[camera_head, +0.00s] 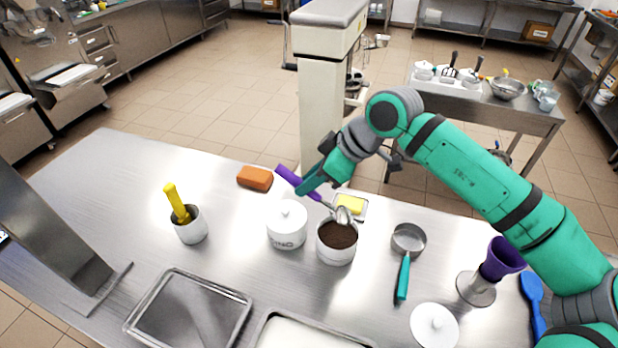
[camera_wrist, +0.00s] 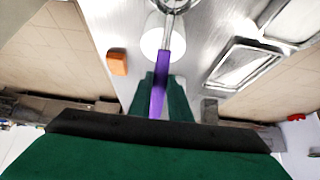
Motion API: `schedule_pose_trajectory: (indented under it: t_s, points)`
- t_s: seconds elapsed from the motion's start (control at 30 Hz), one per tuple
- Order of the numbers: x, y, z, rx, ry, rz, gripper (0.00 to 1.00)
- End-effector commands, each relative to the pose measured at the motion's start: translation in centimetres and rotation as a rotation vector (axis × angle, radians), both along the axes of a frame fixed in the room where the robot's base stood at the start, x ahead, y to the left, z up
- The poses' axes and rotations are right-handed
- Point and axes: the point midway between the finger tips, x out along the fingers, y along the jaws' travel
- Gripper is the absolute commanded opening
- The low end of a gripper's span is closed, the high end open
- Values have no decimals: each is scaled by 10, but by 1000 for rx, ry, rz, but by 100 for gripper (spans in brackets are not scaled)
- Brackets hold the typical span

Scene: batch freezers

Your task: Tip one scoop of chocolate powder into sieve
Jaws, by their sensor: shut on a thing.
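My gripper (camera_head: 307,186) is shut on the purple handle of a metal scoop (camera_head: 284,173). In the wrist view the handle (camera_wrist: 161,75) runs between my two fingers (camera_wrist: 160,98). The scoop's metal bowl (camera_head: 343,215) is at the far rim of an open white canister, over its powder; I cannot tell if it touches or holds any. The canister (camera_head: 336,256) holds dark brown chocolate powder (camera_head: 337,235). The sieve (camera_head: 408,240), round with a teal handle, lies on the table right of the canister.
A lidded white canister (camera_head: 287,228) stands left of the open one.

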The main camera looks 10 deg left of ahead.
Motion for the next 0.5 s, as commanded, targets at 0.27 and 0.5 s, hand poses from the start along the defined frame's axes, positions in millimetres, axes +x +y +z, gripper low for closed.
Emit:
schedule_pose_trajectory:
  t_s: [0.27, 0.5]
  points:
    - [0, 1, -17, 1, 0, 1, 0]
    - [0, 1, -31, 0, 0, 1, 0]
